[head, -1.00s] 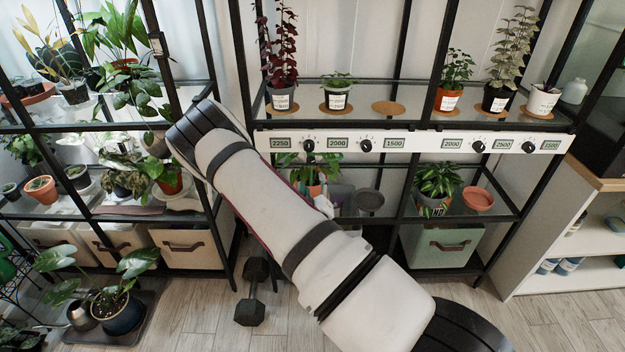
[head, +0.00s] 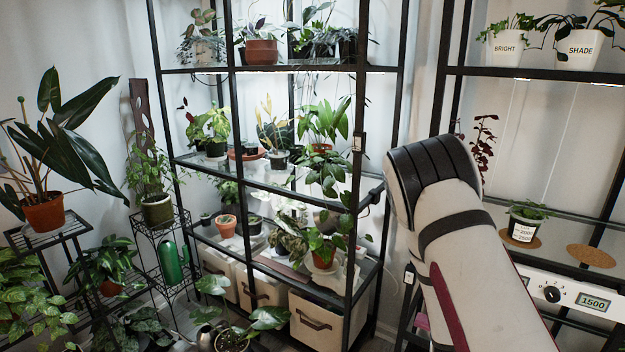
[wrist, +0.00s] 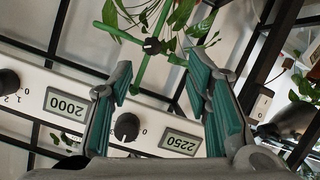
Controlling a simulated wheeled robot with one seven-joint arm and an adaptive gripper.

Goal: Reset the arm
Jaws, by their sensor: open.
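My arm rises from the lower right of the head view, its bent, dark-banded joint in front of the gap between the two shelf racks. My gripper is hidden in the head view. In the wrist view my gripper (wrist: 160,100) has its two green-padded fingers spread wide apart with nothing between them. Behind the fingers is a white control strip (wrist: 80,103) with dark knobs and displays reading 2000 and 2250. A green cross-shaped piece (wrist: 148,50) with leaves around it shows beyond the fingertips.
A black plant rack (head: 270,188) with several pots stands left of my arm. A right rack holds a small potted plant (head: 525,222) beside an empty cork mat (head: 592,256).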

